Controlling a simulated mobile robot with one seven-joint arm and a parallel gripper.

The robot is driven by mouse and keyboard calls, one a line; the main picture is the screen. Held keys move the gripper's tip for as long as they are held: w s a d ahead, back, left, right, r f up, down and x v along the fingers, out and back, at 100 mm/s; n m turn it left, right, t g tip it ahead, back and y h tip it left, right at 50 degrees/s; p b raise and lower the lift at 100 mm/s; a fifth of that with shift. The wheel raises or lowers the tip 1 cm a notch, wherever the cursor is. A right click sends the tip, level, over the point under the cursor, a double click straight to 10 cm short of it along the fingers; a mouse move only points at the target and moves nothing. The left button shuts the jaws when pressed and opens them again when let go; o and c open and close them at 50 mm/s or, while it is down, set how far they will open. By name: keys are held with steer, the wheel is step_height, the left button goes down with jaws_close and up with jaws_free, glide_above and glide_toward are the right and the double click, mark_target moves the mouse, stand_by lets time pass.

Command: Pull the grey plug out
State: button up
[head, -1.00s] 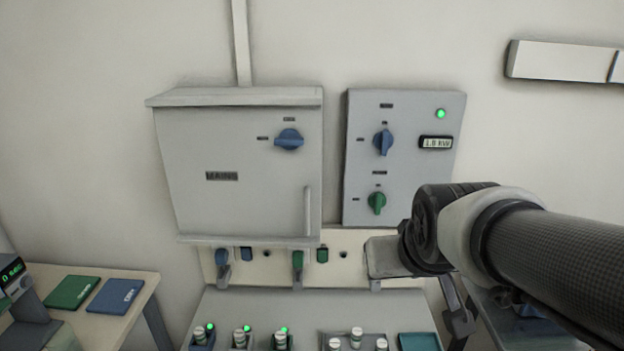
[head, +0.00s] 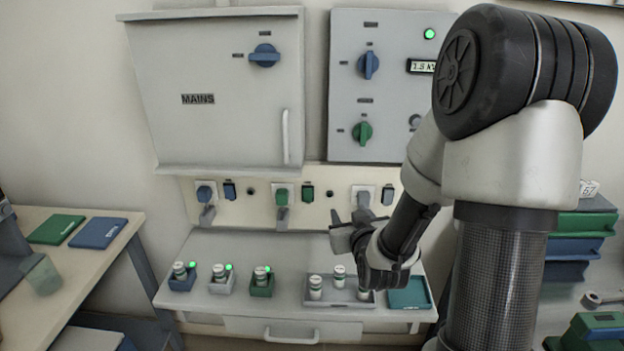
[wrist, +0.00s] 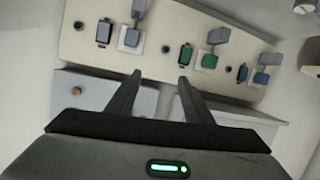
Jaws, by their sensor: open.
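The grey plug (head: 363,193) sits in the rightmost socket of the cream strip under the cabinets, with a grey switch (head: 388,195) at its right. In the wrist view the grey plug (wrist: 131,37) is at the upper left on a pale plate, its lever pointing up. My gripper (head: 346,228) is just below and in front of the grey plug in the head view, partly covering its lower part. In the wrist view my gripper (wrist: 159,77) is open and empty. Its left finger points towards the grey plug, with a gap in the picture; the plug is not between the fingers.
A green plug (head: 281,194) and a blue plug (head: 205,193) sit further left on the strip, each with a lever. Below, a bench holds several small vials in holders and a teal tray (head: 411,293). The grey mains cabinet (head: 215,100) and control panel (head: 395,120) hang above.

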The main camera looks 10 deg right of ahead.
steer(key=s+d+f+m+t+h+b, duration=0.25)
steer(key=d+f+b, duration=0.2)
steer(key=f, duration=0.35)
glide_toward(365, 200)
steer(key=shift+m+t+h, duration=0.25)
steer(key=shift+t+h, duration=0.1)
steer(key=x, duration=0.9)
steer(key=shift+w+a+f, duration=0.15)
steer(key=shift+w+f, duration=0.05)
steer(key=shift+f, duration=0.15)
